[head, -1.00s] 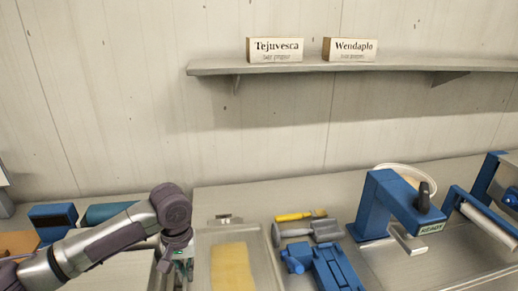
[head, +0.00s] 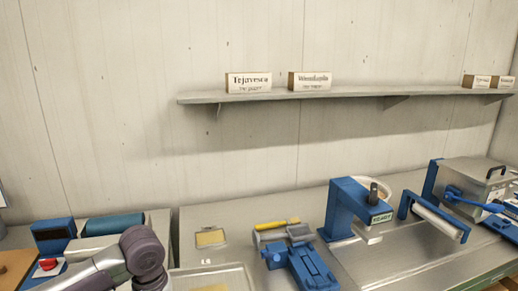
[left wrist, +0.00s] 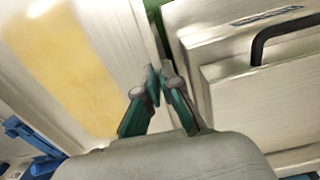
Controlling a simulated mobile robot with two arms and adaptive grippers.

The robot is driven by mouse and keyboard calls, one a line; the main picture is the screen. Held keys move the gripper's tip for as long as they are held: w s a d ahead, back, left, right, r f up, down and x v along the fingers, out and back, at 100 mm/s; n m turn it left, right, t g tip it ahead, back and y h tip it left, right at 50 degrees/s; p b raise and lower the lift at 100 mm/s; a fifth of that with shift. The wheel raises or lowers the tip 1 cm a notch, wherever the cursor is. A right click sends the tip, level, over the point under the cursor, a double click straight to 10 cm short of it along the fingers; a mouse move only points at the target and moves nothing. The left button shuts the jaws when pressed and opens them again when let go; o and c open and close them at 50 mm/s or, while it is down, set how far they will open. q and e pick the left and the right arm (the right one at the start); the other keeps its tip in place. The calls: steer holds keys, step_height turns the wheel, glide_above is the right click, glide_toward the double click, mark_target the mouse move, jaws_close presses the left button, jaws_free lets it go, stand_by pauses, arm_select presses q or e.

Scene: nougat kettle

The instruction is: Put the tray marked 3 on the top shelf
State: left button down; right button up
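A pale tray (head: 180,279) with a yellow slab (head: 212,288) shows at the bottom edge of the head view, partly cut off. In the left wrist view, its yellow slab (left wrist: 65,70) lies left of my left gripper (left wrist: 159,70), whose fingers are nearly together on the tray's rim (left wrist: 133,45). No number can be read on it. The wall shelf (head: 345,93) is above the bench and bears two signs, Tejuvesca (head: 249,83) and a blurred one (head: 310,82). My right gripper is out of view.
A smaller yellow-filled piece (head: 210,238) lies behind the tray. A blue tool (head: 298,265), a blue press (head: 348,205) and a roller (head: 438,222) stand to the right. Two more signs (head: 476,81) (head: 503,82) stand at the shelf's right end. The shelf between the sign pairs is bare.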

arm_select(q)
steer(key=shift+s+d+r, duration=0.1)
steer(key=shift+s+d, duration=0.35)
steer(key=s+r+m, duration=0.1)
steer(key=s, duration=0.2)
steer(key=s+d+r+m, duration=0.1)
steer(key=s, duration=0.6)
steer(key=shift+s+d+r+m, duration=0.1)
steer(key=shift+d+r+m, duration=0.25)
steer(key=shift+r+m, duration=0.05)
